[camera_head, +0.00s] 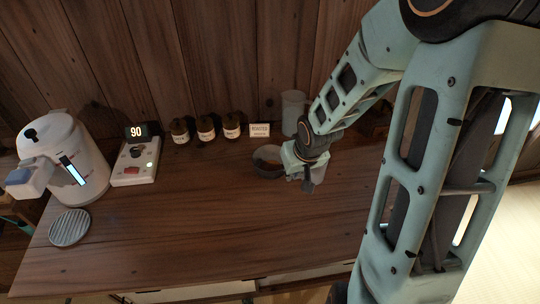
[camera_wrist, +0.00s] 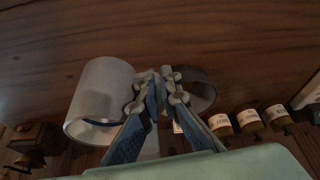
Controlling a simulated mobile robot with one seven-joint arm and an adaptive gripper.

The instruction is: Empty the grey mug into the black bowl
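The grey mug (camera_wrist: 98,92) is large and close in the wrist view, just left of my fingers, with its open rim toward the lower left. My gripper (camera_wrist: 163,82) has its fingertips close together at the mug's side, apparently on its handle; the contact is partly hidden. In the head view my gripper (camera_head: 306,165) is over the back half of the counter and mostly covers the mug. The black bowl (camera_head: 264,160) sits on the counter just left of my gripper. The bowl (camera_wrist: 203,92) shows behind and right of the fingers in the wrist view. The contents of both are hidden.
A pale cylinder (camera_head: 293,108) and a small sign (camera_head: 260,130) stand at the back near several jars (camera_head: 205,128). A scale-like device (camera_head: 135,165), white dispenser (camera_head: 75,160) and round grate (camera_head: 70,227) are at left. The counter's front middle (camera_head: 220,230) is clear.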

